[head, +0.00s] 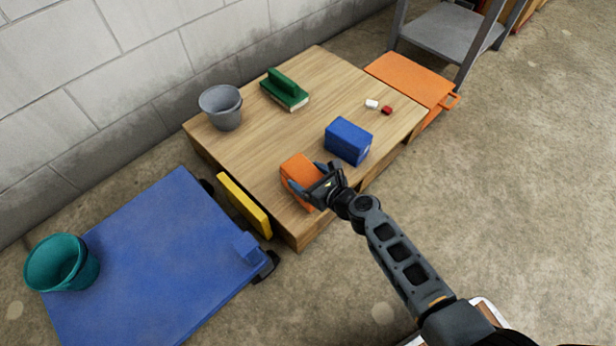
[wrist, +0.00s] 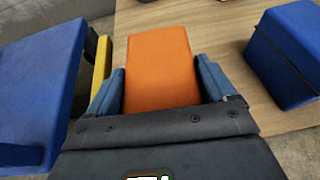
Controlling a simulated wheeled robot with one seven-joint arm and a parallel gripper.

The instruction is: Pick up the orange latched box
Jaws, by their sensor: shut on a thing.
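The orange latched box (head: 297,175) is at the front of the wooden table, near its front-left edge. My gripper (head: 313,183) is shut on it, with a finger on either side. In the wrist view the orange box (wrist: 161,68) lies between the two blue-grey fingers of my gripper (wrist: 161,88). I cannot tell whether the box touches the tabletop or is a little above it. Its latch is not visible.
A blue box (head: 348,141) stands close to the right on the table (head: 260,150). A grey bucket (head: 222,106), a green brush-like block (head: 285,90) and small white and red pieces (head: 387,110) are farther back. A blue platform cart (head: 150,260) with a teal bucket (head: 62,263) stands left.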

